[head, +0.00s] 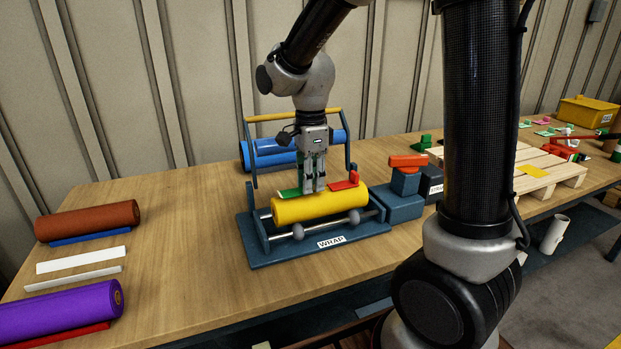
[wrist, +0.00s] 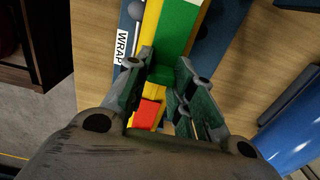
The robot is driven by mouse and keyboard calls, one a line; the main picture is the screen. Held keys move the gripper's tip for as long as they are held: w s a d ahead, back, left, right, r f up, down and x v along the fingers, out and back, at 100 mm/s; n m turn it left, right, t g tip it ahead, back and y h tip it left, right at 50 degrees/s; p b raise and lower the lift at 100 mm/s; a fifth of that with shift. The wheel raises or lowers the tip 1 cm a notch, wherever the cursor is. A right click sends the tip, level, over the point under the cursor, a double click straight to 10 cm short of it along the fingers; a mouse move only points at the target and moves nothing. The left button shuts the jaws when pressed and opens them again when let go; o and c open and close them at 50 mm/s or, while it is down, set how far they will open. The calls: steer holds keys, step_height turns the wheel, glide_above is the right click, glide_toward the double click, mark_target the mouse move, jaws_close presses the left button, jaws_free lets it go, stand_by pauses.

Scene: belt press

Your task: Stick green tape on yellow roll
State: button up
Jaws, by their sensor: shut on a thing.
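The yellow roll (head: 320,207) lies across the blue wrap stand, and its edge shows in the wrist view (wrist: 151,22). My gripper (head: 314,187) points down just above the top of the roll. It is shut on the green tape (head: 288,193), a flat strip that juts out to the left over the roll. In the wrist view the green tape (wrist: 179,30) runs along the roll from between my fingers. I cannot tell whether its whole underside touches the roll.
A red piece (head: 346,182) sits at the roll's right end. The stand (head: 277,254) has a raised bar (head: 270,117) behind my gripper. A blue roll (head: 273,150) lies behind. Brown (head: 88,221) and purple (head: 58,312) rolls lie left, a pallet (head: 525,168) right.

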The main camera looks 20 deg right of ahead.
steer(key=shift+f, duration=0.4)
stand_by(0.8)
stand_by(0.4)
steer(key=o, duration=0.8)
steer(key=shift+r, duration=0.1)
step_height(320, 180, up, 12)
step_height(320, 180, up, 7)
stand_by(1.3)
